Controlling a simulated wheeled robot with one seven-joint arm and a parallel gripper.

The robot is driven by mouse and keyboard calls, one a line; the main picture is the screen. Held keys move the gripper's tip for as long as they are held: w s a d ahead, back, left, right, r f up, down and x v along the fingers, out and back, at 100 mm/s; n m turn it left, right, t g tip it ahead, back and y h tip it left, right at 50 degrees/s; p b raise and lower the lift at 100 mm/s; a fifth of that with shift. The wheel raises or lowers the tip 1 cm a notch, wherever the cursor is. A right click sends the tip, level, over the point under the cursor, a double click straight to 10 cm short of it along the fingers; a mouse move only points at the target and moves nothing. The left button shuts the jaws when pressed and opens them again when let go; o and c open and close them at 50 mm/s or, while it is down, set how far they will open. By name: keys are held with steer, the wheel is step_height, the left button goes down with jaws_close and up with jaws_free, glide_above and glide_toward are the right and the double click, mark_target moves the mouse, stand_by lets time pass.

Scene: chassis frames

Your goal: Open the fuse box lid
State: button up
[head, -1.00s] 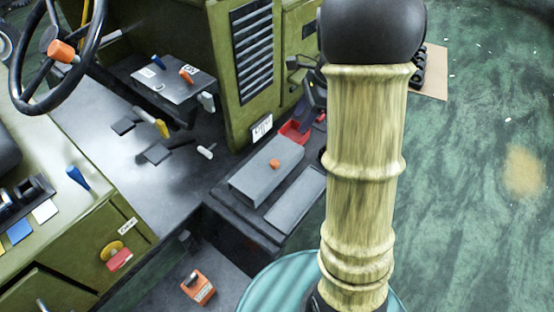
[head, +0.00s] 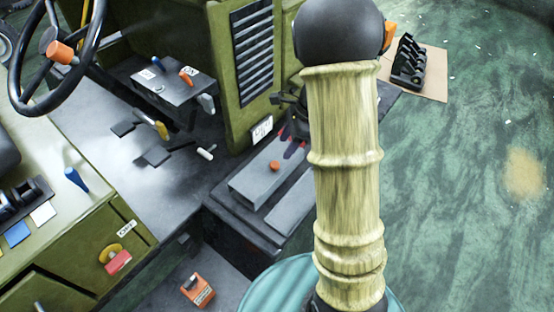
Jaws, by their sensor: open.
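A low grey box (head: 258,188) with an orange knob (head: 274,166) on top sits on the dark step of the green vehicle. It looks like the fuse box, though no label on it is readable. Its top looks flat and closed. A flat grey panel (head: 285,208) lies beside it, partly behind my arm. My gripper (head: 293,149) is small and dark, with purplish fingers pointing down. It overlaps the box's far end in the picture, right of the orange knob. It looks empty and open. I cannot tell whether it touches the box. My arm hides its right side.
My pale ribbed arm link blocks the middle right. A steering wheel (head: 58,55), pedals (head: 157,157) and a control panel (head: 172,79) are at left. A louvred green panel (head: 254,52) rises behind the box. A black device (head: 408,62) lies on a tan sheet (head: 432,75). Green floor at right is clear.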

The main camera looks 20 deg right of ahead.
mark_target(275, 164)
steer(key=x, duration=0.7)
steer(key=shift+s+a+f, duration=0.1)
steer(key=shift+a+f, duration=0.05)
steer(key=shift+f, duration=0.15)
jaws_close()
